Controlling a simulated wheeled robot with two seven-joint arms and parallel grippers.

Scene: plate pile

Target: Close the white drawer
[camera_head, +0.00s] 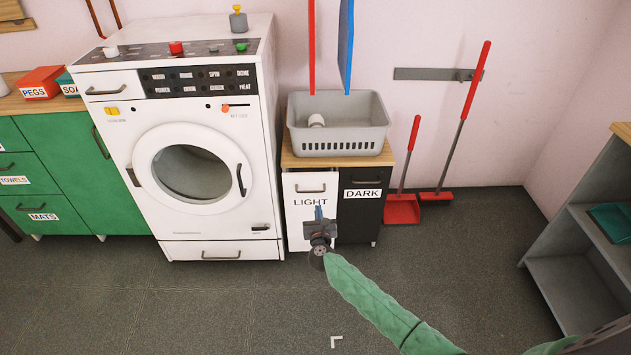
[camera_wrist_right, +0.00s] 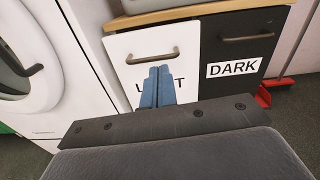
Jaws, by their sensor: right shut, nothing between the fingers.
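The white drawer marked LIGHT (camera_head: 303,187) is the left front of a small wooden-topped cabinet, with a dark bar handle near its top. My right gripper (camera_head: 319,211) is shut and empty, in front of the drawer's right part. In the right wrist view its blue fingers (camera_wrist_right: 157,74) point at the drawer below the handle and hide part of the label. Contact cannot be told. My left gripper is not in view.
The black front marked DARK (camera_head: 361,215) adjoins on the right. A grey basket (camera_head: 338,140) stands on the cabinet. A white washing machine (camera_head: 235,120) stands close on the left. A red dustpan (camera_head: 402,209) and brush stand at right. The floor in front is clear.

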